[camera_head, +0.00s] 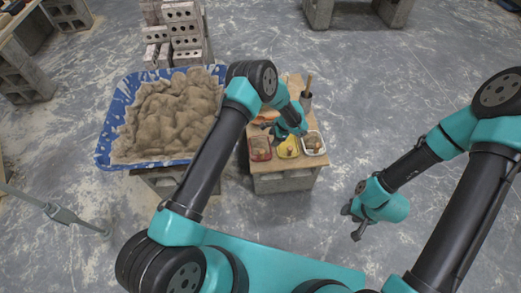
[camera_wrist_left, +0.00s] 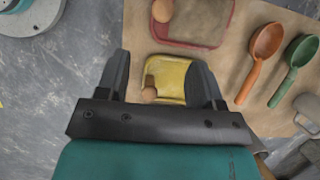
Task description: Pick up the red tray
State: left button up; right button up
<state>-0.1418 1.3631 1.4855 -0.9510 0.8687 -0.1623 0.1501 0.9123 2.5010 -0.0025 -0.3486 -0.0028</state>
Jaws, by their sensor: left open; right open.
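The red tray (camera_head: 260,149) lies at the left of the front row on the small work table, with the yellow tray (camera_head: 288,147) to its right and the white tray (camera_head: 314,144) further right. My left gripper (camera_head: 281,133) is open over the table, close to the yellow tray. In the left wrist view, the open left fingers (camera_wrist_left: 161,66) frame the yellow tray (camera_wrist_left: 172,72), while the red tray (camera_wrist_left: 215,22) lies beyond them at the top, partly cut off. A round wooden end shows in each tray. My right gripper (camera_head: 356,221) is open and empty, right of the table.
An orange scoop (camera_wrist_left: 264,45) and a green scoop (camera_wrist_left: 297,55) lie on the board beside the trays. A blue tub (camera_head: 108,139) of mortar stands left of the table. Concrete blocks (camera_head: 182,30) are stacked behind. Floor right of the table is clear.

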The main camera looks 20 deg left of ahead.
aim_at(264, 151)
pick_arm(q)
jog(key=x, duration=0.9)
jog(key=shift+f, duration=0.15)
jog(key=shift+a+f, duration=0.1)
jog(key=shift+f, duration=0.05)
jog(key=shift+x, duration=2.65)
jog(key=shift+w+a, duration=0.1)
jog(key=shift+w, duration=0.05)
jog(key=shift+c, duration=0.2)
grip_shut()
